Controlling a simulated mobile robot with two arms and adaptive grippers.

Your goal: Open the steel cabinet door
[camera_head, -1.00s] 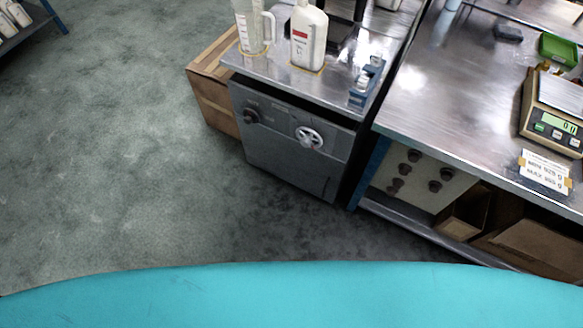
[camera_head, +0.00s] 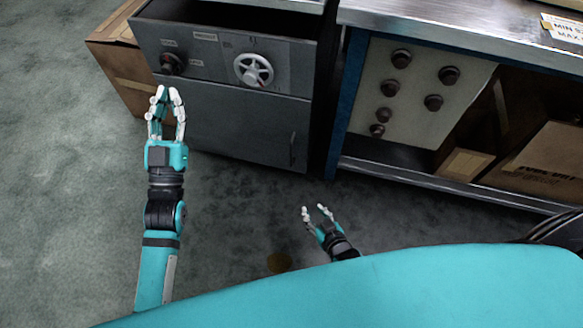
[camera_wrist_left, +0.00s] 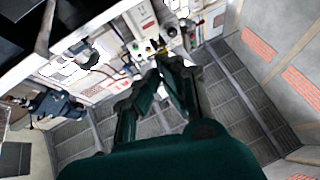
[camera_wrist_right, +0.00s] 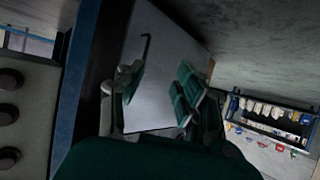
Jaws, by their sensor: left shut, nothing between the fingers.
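The grey steel cabinet has a flat lower door (camera_head: 235,120), which looks shut. A thin dark upright handle (camera_head: 292,147) is near its right edge; it also shows in the right wrist view (camera_wrist_right: 145,48). Above the door is a drawer front (camera_head: 210,55) with a dark knob and a white handwheel (camera_head: 253,70). My left gripper (camera_head: 165,92) is shut and empty, overlapping the cabinet's left edge in the head view, below the knob. My right gripper (camera_head: 318,210) is open and empty, low and to the right, apart from the handle.
The drawer stands pulled out, its dark inside showing. A metal workbench (camera_head: 430,18) with a knob panel (camera_head: 410,95) and cardboard boxes (camera_head: 545,165) stands right of the cabinet. The floor (camera_head: 60,200) at left is clear.

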